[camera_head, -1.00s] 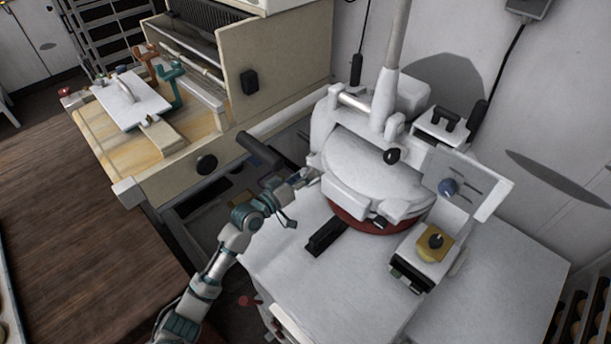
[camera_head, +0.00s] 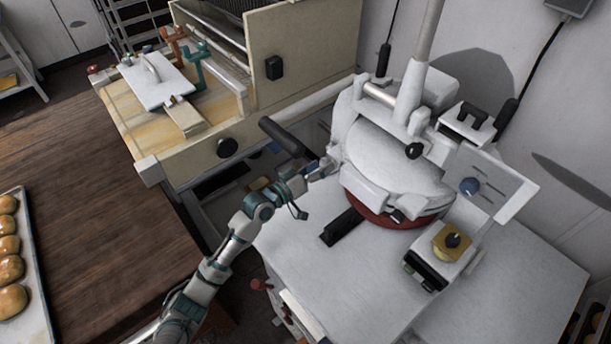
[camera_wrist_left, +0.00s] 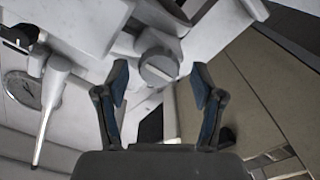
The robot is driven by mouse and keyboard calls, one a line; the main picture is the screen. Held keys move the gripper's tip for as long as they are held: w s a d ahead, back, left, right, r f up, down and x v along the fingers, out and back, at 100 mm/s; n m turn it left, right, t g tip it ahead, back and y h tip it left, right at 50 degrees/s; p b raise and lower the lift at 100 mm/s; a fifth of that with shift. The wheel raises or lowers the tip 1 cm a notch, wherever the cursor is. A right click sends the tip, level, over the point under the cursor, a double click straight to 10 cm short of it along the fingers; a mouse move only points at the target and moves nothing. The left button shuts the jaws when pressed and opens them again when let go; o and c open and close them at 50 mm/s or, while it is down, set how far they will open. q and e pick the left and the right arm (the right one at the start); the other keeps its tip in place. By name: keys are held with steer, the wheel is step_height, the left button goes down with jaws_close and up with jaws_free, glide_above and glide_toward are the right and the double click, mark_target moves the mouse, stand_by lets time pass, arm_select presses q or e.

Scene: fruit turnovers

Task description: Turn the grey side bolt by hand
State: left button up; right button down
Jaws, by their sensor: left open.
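The grey side bolt (camera_wrist_left: 159,68) is a round grey head with a pale slot across its face. In the left wrist view it sits against the white machine, between and just beyond the fingertips. My left gripper (camera_wrist_left: 161,78) is open, one finger on each side of the bolt, with visible gaps; contact is not seen. In the head view my left gripper (camera_head: 317,172) reaches the left side of the white press-like machine (camera_head: 392,165). The bolt cannot be made out there, being small or covered by the gripper. My right gripper is not in view.
The machine stands on a white-topped cabinet (camera_head: 410,290). A beige machine (camera_head: 300,50) with a wooden bed is behind on the left, its black handle (camera_head: 283,136) close above my left gripper. A wooden table (camera_head: 110,240) holds a tray (camera_head: 42,290) of buns.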

arm_select(q)
steer(key=v, duration=1)
steer(key=shift+a, duration=0.2)
steer(key=shift+s, duration=0.1)
